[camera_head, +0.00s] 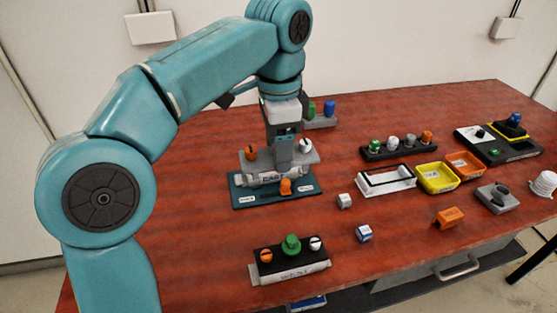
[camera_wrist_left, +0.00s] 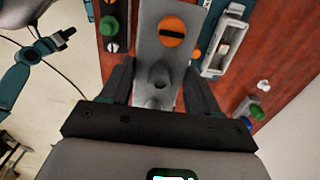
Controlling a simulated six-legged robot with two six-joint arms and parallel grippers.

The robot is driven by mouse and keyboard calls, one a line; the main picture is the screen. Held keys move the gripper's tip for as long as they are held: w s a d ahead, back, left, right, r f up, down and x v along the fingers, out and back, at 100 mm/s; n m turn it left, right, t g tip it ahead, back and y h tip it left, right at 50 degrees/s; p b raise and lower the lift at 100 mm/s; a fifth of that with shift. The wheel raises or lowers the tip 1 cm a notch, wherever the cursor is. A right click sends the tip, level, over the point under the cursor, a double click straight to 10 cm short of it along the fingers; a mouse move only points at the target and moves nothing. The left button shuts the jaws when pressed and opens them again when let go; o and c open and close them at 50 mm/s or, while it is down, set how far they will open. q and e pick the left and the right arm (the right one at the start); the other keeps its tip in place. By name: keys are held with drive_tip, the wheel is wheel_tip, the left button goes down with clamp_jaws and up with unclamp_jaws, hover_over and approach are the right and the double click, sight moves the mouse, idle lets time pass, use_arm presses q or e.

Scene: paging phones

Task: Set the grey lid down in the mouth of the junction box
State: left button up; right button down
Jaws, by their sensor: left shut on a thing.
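My left gripper (camera_head: 283,160) is shut on the grey lid (camera_head: 305,156), a flat plate with an orange slotted knob (camera_head: 250,153) at one end and a white one (camera_head: 304,145) at the other. The wrist view shows the lid (camera_wrist_left: 158,55) between the fingers (camera_wrist_left: 160,90). In the head view the lid covers part of a pale box on a teal base (camera_head: 240,196), seemingly the junction box (camera_head: 267,180). Its mouth is mostly hidden there, so I cannot tell whether they touch. In the wrist view the box (camera_wrist_left: 222,42) appears beside the lid. My right gripper is out of view.
A black button box (camera_head: 290,262) stands at the front. Two small cubes (camera_head: 344,201) (camera_head: 364,233) lie right of the base. A white open frame (camera_head: 386,182), a yellow tray (camera_head: 436,178) and an orange tray (camera_head: 464,164) stand farther right. The front middle has free table.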

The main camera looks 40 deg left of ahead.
use_arm(q)
drive_tip(key=shift+w+r, duration=0.25)
drive_tip(key=shift+r, duration=0.15)
drive_tip(key=w+a+f+m+p, duration=0.1)
drive_tip(key=w+f+p, duration=0.1)
drive_tip(key=w+p, duration=0.75)
drive_tip(key=shift+n, duration=0.6)
drive_tip(key=a+f+p, duration=0.3)
drive_tip(key=w+a+f+p, duration=0.1)
drive_tip(key=a+f+p, duration=0.2)
drive_tip(key=w+a+f+p, duration=0.1)
drive_tip(key=a+f+p, duration=0.2)
drive_tip(key=a, duration=0.1)
drive_tip(key=shift+w+f, duration=0.1)
drive_tip(key=shift+w, duration=0.05)
drive_tip(key=shift+a+f, duration=0.1)
drive_tip(key=shift+a, duration=0.05)
drive_tip(key=shift+f+b, duration=0.5)
drive_tip(key=shift+f, duration=0.2)
drive_tip(key=shift+f+b, duration=0.6)
drive_tip(key=shift+f, duration=0.1)
drive_tip(key=shift+r, duration=0.1)
